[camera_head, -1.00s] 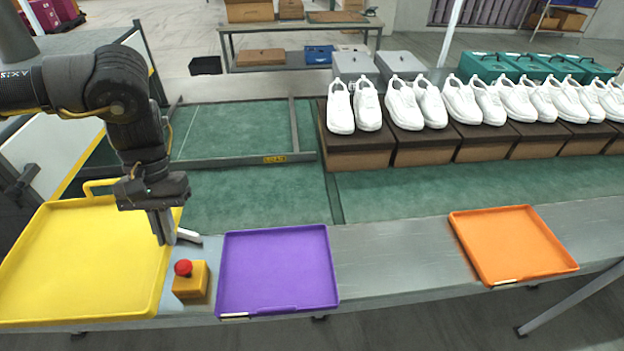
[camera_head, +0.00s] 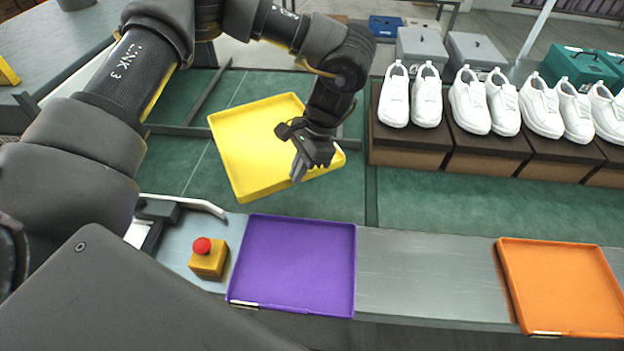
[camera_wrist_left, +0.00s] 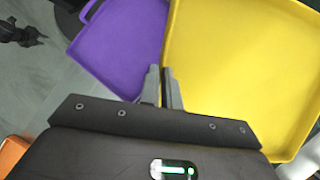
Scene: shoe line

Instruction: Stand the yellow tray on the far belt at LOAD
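The yellow tray (camera_head: 245,145) hangs over the green far belt (camera_head: 165,165), turned askew and seemingly tilted. My left gripper (camera_head: 299,172) is shut on the rim of the tray at its near right side. In the left wrist view the two fingers (camera_wrist_left: 166,88) pinch the tray's edge, with the tray (camera_wrist_left: 245,65) spreading to the right. The tray looks empty. The LOAD label is hidden behind the tray and my arm. Whether the tray touches the belt I cannot tell. My right gripper is not recognisable in either view.
A purple tray (camera_head: 295,265) and an orange tray (camera_head: 562,285) lie on the near metal surface (camera_head: 425,270). A red-topped yellow button box (camera_head: 208,258) stands left of the purple tray. White shoes on brown boxes (camera_head: 410,150) line the far belt to the right.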

